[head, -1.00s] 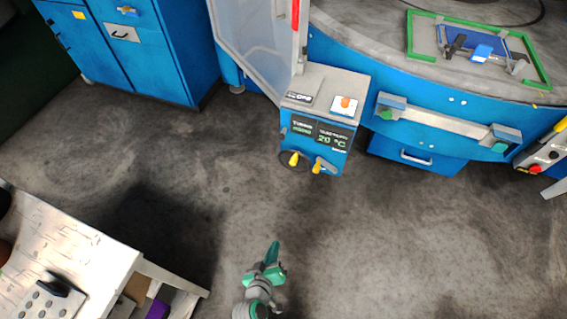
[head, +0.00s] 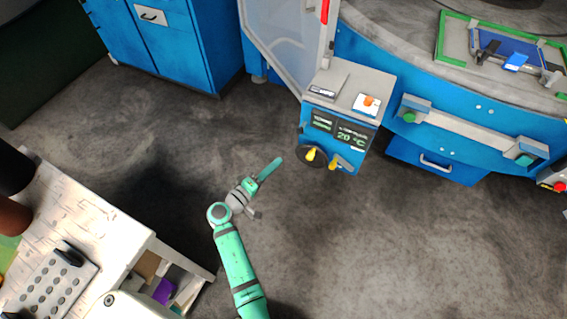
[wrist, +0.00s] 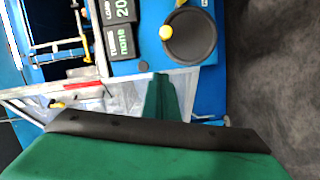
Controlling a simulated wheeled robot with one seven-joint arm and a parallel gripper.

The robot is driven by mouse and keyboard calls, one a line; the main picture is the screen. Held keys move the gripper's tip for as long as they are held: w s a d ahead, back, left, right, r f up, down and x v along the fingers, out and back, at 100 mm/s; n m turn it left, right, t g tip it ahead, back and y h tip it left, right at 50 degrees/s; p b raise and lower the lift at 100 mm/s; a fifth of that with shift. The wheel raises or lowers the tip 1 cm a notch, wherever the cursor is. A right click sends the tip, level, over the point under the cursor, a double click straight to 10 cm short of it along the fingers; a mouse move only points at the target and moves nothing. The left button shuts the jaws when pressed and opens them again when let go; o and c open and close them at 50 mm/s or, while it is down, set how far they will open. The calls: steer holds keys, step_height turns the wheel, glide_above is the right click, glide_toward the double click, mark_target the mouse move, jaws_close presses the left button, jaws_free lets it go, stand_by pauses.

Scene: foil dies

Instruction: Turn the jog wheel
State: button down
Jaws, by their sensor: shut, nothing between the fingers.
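The jog wheel (head: 311,156) is a dark disc with a yellow knob, low on the front of the blue control box (head: 345,133). A second yellow-tipped handle (head: 334,163) sits to its right. In the wrist view the jog wheel (wrist: 189,38) is whole in view at the top, with its yellow knob near its upper left edge. My green gripper (head: 270,168) is to the left of the wheel and apart from it, pointing up and right. In the wrist view my gripper (wrist: 163,85) shows its fingers together, below the wheel, with nothing between them.
A blue cabinet (head: 185,50) is at the upper left. A glass door (head: 285,45) stands behind the control box. The floor between bench and box is clear.

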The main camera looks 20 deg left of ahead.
mark_target(312, 156)
steer(key=w+d+f, duration=0.1)
steer(key=w+d, duration=0.5)
steer(key=w, duration=0.2)
steer(key=shift+f, duration=0.4)
steer(key=shift+d+r+m, duration=0.1)
steer(key=shift+d+m, duration=0.5)
